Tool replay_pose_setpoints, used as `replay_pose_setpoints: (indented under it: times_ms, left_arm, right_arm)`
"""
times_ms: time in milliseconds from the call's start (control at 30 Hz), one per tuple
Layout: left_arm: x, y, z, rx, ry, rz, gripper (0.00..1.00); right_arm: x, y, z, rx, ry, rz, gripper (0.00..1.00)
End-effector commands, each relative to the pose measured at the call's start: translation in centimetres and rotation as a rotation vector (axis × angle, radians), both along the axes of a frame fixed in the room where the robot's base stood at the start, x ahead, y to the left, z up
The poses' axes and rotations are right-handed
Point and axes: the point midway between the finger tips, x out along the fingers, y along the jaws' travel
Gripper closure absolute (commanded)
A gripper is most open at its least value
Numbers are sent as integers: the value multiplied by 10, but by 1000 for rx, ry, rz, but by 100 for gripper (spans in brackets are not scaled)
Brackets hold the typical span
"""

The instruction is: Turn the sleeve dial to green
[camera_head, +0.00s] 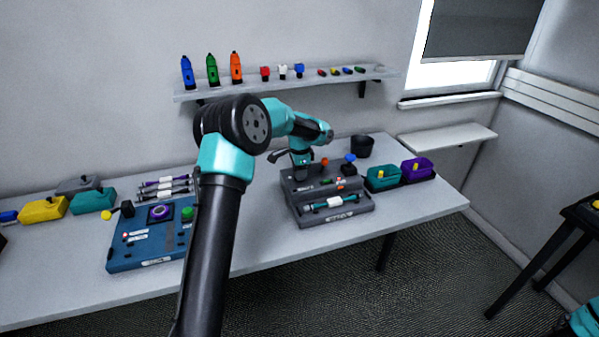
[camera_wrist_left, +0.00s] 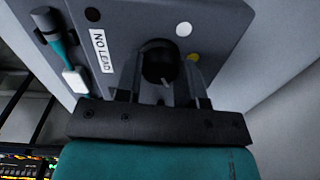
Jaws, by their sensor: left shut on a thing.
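The sleeve dial is a round black knob (camera_wrist_left: 160,66) with a small pale pointer, on the dark grey station (camera_head: 338,212), whose panel (camera_wrist_left: 215,20) fills the left wrist view. I see no green dot there; part of the panel is behind my gripper. My left gripper (camera_head: 301,172) is at the station's rear left and hides the dial in the head view. In the left wrist view its fingers (camera_wrist_left: 163,70) are either side of the knob, shut on it. My right gripper is not in view.
A black cup (camera_head: 362,147), teal bin (camera_head: 383,180) and purple bin (camera_head: 417,170) stand right of the station. A blue board (camera_head: 150,245) lies left, partly behind my arm. A shelf (camera_head: 290,84) hangs above.

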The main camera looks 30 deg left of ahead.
Motion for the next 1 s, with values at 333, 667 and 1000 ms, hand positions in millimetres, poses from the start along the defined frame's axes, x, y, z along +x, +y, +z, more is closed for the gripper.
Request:
replay_pose_setpoints:
  times_ms: [333,667,1000]
  left_arm:
    - [0,0,1,1,-2,0,43]
    - [0,0,2,1,-1,1,39]
    - [0,-1,39,0,-4,1,39]
  right_arm:
    - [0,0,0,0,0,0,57]
    - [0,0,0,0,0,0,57]
    - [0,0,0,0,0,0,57]
